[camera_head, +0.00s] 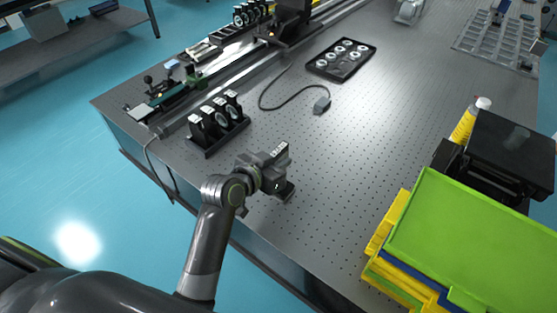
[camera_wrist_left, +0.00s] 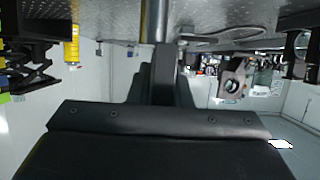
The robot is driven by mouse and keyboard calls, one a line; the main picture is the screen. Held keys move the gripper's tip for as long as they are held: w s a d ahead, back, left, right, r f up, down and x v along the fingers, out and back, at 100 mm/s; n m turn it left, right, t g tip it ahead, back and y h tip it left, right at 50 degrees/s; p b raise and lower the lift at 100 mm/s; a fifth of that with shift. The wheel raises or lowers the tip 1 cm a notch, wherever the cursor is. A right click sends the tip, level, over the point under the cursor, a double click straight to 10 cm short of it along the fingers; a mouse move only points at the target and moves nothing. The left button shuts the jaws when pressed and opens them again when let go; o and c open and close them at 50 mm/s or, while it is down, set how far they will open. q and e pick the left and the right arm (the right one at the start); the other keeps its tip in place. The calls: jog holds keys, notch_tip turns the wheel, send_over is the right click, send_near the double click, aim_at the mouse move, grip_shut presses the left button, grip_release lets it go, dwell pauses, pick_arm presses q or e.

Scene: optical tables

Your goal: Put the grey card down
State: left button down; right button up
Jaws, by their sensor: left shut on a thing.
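My left gripper (camera_head: 282,168) is over the near left part of the perforated optical table (camera_head: 300,225), beside the rack of mounted optics. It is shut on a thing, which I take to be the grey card. In the head view the card cannot be clearly made out, because the gripper hides most of it. In the left wrist view a narrow grey upright strip (camera_wrist_left: 156,22) stands at the dark jaws (camera_wrist_left: 165,85); it may be the card seen edge-on. I cannot tell whether it touches the table. My right gripper is not in view.
A black rack of round optics (camera_head: 218,122) stands close to the left gripper. A black tray of optics (camera_head: 341,59) and a cable-end block (camera_head: 322,104) lie farther back. Green and yellow bins (camera_head: 480,240) fill the right. The table's middle is clear.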

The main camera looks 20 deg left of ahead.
pick_arm(q)
jog(key=shift+f, duration=0.1)
jog(key=c, duration=1.3)
grip_release()
